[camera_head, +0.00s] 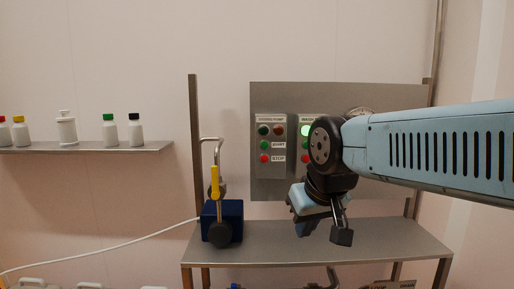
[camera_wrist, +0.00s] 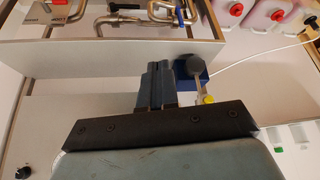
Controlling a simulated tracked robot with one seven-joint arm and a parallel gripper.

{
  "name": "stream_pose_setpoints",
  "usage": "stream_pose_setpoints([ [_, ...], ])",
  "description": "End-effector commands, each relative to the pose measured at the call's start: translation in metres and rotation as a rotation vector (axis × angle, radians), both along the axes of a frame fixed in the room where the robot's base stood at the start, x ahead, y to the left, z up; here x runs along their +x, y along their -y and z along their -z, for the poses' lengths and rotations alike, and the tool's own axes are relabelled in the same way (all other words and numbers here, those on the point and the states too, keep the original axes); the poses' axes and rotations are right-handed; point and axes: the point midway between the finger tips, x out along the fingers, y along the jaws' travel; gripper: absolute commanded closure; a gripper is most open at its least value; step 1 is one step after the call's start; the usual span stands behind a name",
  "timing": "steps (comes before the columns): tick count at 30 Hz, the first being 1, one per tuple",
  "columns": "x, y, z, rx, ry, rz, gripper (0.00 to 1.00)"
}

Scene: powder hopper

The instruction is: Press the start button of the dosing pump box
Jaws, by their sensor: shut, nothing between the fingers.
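In the head view, the dosing pump box (camera_head: 270,172) is a grey box on the back panel. It has two dark lamps at the top, a green button (camera_head: 264,145) labelled START and a red STOP button (camera_head: 264,158) below it. My gripper (camera_head: 304,230) hangs below and to the right of this box, above the steel shelf, pointing downward and apart from the buttons. In the wrist view my gripper's fingers (camera_wrist: 158,70) are together, with nothing between them. The dosing pump box does not show in the wrist view.
A second box labelled WASH, with a lit green lamp (camera_head: 306,131), stands right beside it, partly hidden by my arm. Bottles line the left wall shelf.

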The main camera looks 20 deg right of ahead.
Motion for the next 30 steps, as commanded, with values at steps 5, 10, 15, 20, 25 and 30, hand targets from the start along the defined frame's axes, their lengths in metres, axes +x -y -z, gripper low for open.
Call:
stream_pose_setpoints([
  [5,0.000,0.000,0.000,0.000,0.000,0.000,1.00],
  [10,0.002,0.000,-0.001,0.006,0.002,0.006,1.00],
  [15,0.022,-0.003,-0.010,0.059,0.019,0.061,1.00],
  [20,0.062,-0.007,-0.025,0.164,0.054,0.173,1.00],
  [25,0.109,-0.009,-0.040,0.291,0.092,0.308,1.00],
  [30,0.158,-0.006,-0.052,0.417,0.130,0.447,1.00],
])
